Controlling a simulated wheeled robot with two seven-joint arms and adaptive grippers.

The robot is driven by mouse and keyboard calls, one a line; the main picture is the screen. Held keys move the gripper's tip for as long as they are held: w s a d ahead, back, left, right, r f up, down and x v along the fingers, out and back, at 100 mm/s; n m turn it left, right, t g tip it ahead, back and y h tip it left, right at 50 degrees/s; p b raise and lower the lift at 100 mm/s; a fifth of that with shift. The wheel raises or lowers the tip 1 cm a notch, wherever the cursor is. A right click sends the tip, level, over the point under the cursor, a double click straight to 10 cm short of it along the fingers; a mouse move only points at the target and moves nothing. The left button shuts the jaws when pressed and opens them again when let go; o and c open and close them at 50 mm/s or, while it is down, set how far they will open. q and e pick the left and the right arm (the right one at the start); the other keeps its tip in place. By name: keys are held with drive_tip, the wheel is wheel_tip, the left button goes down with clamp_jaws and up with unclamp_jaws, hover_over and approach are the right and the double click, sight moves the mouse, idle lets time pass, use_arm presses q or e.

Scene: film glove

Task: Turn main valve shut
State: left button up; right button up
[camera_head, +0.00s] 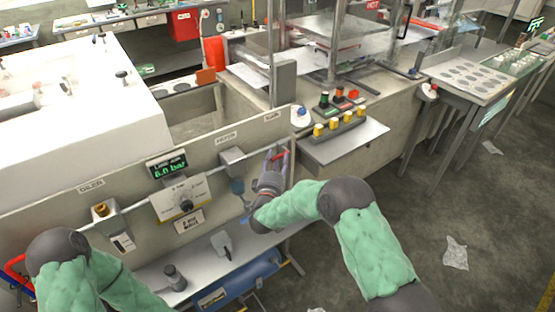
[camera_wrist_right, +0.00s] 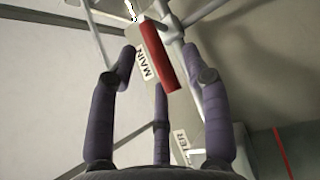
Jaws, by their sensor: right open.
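The main valve's red lever (camera_wrist_right: 160,58) shows in the right wrist view beside a "MAIN" label (camera_wrist_right: 146,66). In the head view the lever (camera_head: 280,155) is a small red bar at the right end of the grey panel's pipe. My right gripper (camera_head: 275,168) is at the lever. Its purple fingers (camera_wrist_right: 160,62) are spread, with the lever between them in the wrist view; I cannot tell whether they touch it. My left arm shows at lower left, but its gripper is out of view.
A gauge display (camera_head: 168,165) reading 6.0 bar and a regulator knob (camera_head: 186,205) are on the panel to the left. A blue filter bowl (camera_head: 238,187) hangs close left of my right gripper. A grey shelf (camera_head: 205,258) with small items lies below.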

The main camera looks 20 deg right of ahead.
drive_tip(key=shift+x, duration=1)
clamp_jaws()
